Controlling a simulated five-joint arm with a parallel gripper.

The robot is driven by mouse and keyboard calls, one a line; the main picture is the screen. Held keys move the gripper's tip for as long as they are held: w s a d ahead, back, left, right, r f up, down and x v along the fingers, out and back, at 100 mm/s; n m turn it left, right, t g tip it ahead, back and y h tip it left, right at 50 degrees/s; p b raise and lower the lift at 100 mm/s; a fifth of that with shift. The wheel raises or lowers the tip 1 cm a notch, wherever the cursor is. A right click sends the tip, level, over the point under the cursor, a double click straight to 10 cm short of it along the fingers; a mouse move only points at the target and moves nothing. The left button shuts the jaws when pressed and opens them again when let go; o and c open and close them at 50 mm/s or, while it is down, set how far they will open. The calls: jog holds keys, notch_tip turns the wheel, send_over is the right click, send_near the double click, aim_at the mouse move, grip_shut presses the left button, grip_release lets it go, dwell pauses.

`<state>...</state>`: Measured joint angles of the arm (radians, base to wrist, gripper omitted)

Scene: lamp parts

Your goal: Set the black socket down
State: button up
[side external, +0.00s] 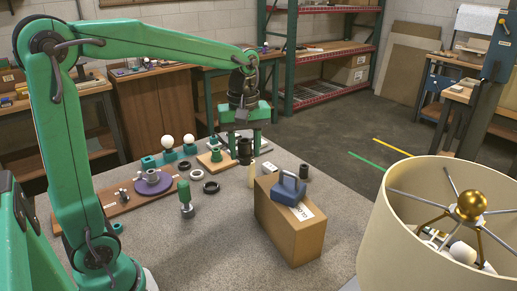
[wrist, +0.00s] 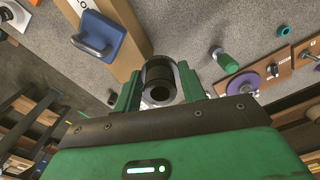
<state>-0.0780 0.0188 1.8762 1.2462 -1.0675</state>
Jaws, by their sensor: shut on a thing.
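The black socket (side external: 245,152) is a short dark cylinder. My gripper (side external: 246,138) is shut on it and points down over the back of the grey table. In the wrist view, my gripper's green fingers (wrist: 159,72) stand on either side of the socket (wrist: 158,92), whose round dark opening faces the camera. The side view does not clearly show whether the socket's underside touches the table.
A cardboard box (side external: 283,235) with a blue weight (side external: 289,188) stands at front right. A cream cylinder (side external: 252,174) and another black cylinder (side external: 304,171) are nearby.

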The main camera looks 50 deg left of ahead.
notch_tip(320, 180, down, 12)
jog(key=s, duration=0.2)
jog(key=a+f, duration=0.2)
jog(key=a, duration=0.2)
jog(key=w+a+f, duration=0.1)
jog(key=a+f, duration=0.1)
jog(key=a, duration=0.2)
jog(key=a+f, duration=0.2)
jog(key=a, duration=0.2)
jog(key=shift+w+f, duration=0.2)
jog(key=shift+f, duration=0.2)
jog(key=shift+f, duration=0.1)
jog(key=shift+f, duration=1.9)
jog(key=shift+f, duration=0.1)
jog(key=o, duration=1)
